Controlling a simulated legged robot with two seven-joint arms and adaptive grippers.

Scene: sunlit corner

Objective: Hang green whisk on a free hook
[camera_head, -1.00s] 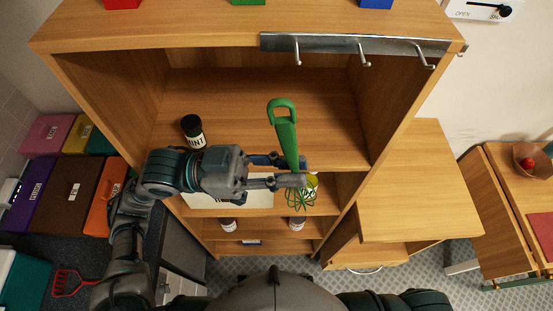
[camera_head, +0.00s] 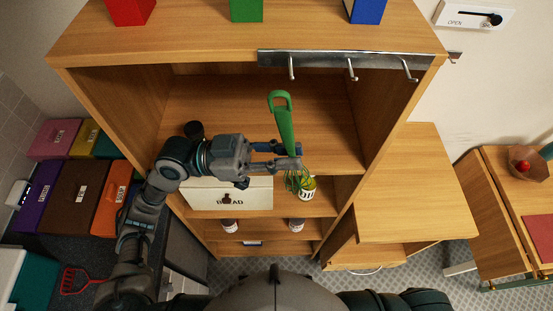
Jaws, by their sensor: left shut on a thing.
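The green whisk (camera_head: 285,125) is upright in my left gripper (camera_head: 288,157), its looped handle end up and its wire head below the fingers. The gripper is shut on it near the lower handle. The whisk is in front of the cabinet's open upper shelf. A metal rail (camera_head: 330,59) runs along the cabinet's top front edge, with a left hook (camera_head: 291,68), a middle hook (camera_head: 352,70) and a right hook (camera_head: 409,70), all bare. The whisk's loop is below the left hook and apart from it. My right gripper is not in view.
The wooden cabinet (camera_head: 150,50) carries red (camera_head: 128,10), green (camera_head: 246,10) and blue (camera_head: 367,10) blocks on top. A wooden side surface (camera_head: 420,190) stands at right.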

